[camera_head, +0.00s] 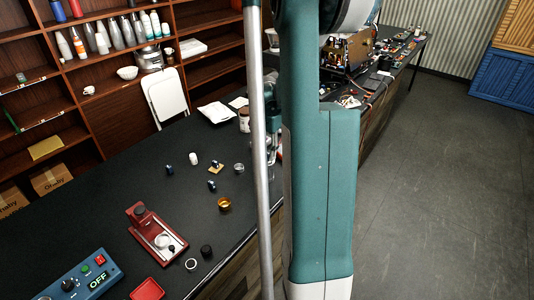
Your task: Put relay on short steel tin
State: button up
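A low, round, silvery container (238,168), which looks like the short steel tin, stands on the black bench beside my grey pole. Left of it are a small blue part (217,165) by a tan square piece (213,170), a small dark part (212,185), a white cylinder (193,159) and a dark blue cylinder (169,169). These are too small for me to tell which is the relay. My teal arm and the grey pole fill the middle of the view and hide part of the bench. I cannot make out my gripper's fingers.
An amber tin (224,204), black cap (206,250), ring (191,264), red device (150,228), red tray (147,290) and blue control box (85,275) are on the bench's near part. Shelves (110,95) stand behind. Electronics (350,45) crowd the far end. The left-middle bench top is clear.

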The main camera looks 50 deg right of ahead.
aim_at(266, 153)
notch_tip(266, 153, up, 12)
jog(key=shift+f, duration=0.2)
dwell(0.4)
dwell(0.5)
jog(key=shift+a, duration=0.1)
jog(key=a+r+n+t+h, duration=0.15)
jog(key=a+r+n, duration=0.25)
jog(key=a, duration=1)
jog(key=a+r+n+t, duration=0.2)
jog(key=a+r+n, duration=0.25)
jog(key=a, duration=1.05)
jog(key=s+a+f+n+t, duration=0.1)
jog(key=s+a+n, duration=0.3)
jog(key=a, duration=0.7)
jog(key=s+a+f+n+t+y, duration=0.1)
jog(key=s+a+n, duration=0.4)
jog(key=a, duration=0.6)
jog(key=shift+s+a+f+t, duration=0.2)
jog(key=shift+s+f+t, duration=0.15)
jog(key=shift+s+t, duration=0.4)
